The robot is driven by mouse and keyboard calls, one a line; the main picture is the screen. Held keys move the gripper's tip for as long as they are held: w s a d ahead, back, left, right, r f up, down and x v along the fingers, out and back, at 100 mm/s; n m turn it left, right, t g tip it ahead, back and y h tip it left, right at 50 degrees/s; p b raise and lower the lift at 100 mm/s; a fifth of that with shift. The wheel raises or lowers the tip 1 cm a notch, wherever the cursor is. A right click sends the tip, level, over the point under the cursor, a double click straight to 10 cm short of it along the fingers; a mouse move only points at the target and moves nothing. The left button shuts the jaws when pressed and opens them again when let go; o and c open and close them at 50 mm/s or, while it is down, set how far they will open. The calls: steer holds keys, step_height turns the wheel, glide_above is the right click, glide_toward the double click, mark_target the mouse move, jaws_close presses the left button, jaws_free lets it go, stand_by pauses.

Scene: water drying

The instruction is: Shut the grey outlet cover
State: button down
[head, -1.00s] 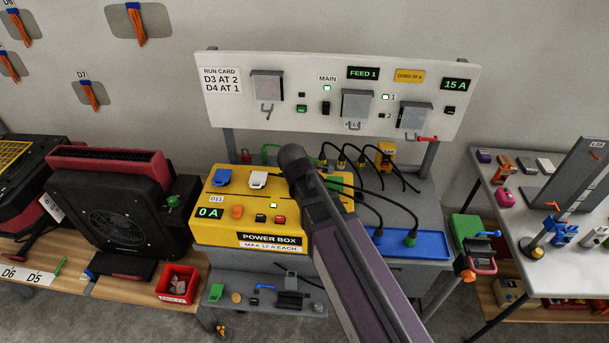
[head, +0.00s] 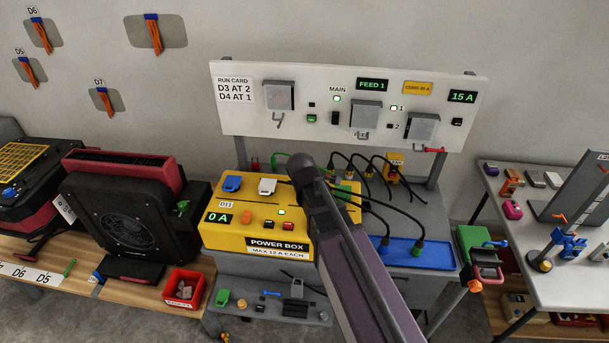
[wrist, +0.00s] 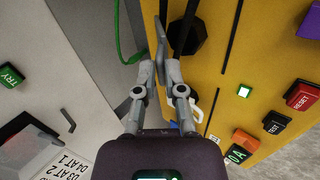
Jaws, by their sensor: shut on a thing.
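The grey outlet cover (wrist: 160,40) shows in the wrist view as a thin raised flap at the edge of the yellow power box (wrist: 240,60). My gripper (wrist: 159,72) has its fingertips close together on the lower end of this flap. A black plug socket or plug (wrist: 187,37) with a black cable sits just right of the flap. In the head view the yellow power box (head: 226,244) stands on the bench, and my arm hides the grey cover and my fingertips there. A blue cover (head: 232,183) and a white cover (head: 267,186) show on the box's top.
Black cables (head: 385,212) arch behind and right of my arm. A white panel (head: 350,75) stands behind the box. A fan unit (head: 128,225) is at the left. A blue tray (head: 437,253) lies at the right. A green cable (wrist: 121,40) runs near my gripper's left side.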

step_height(320, 180, up, 15)
steer(key=w+m+g+y+p, duration=0.1)
steer(key=w+m+g+p, duration=0.1)
steer(key=m+g+p, duration=0.7)
steer(key=m+p, duration=0.8)
steer(key=p, duration=0.1)
steer(key=shift+w+a+y, duration=0.15)
steer(key=shift+w+y, duration=0.15)
steer(key=shift+w, duration=0.05)
steer(key=shift+f, duration=0.3)
steer(key=f+b, duration=0.4)
steer(key=s+f+b, duration=0.1)
steer(key=f+b, duration=0.8)
steer(key=shift+s+a+f+b, duration=0.15)
steer(key=shift+s+f+b, duration=0.1)
steer(key=shift+f+b, duration=0.1)
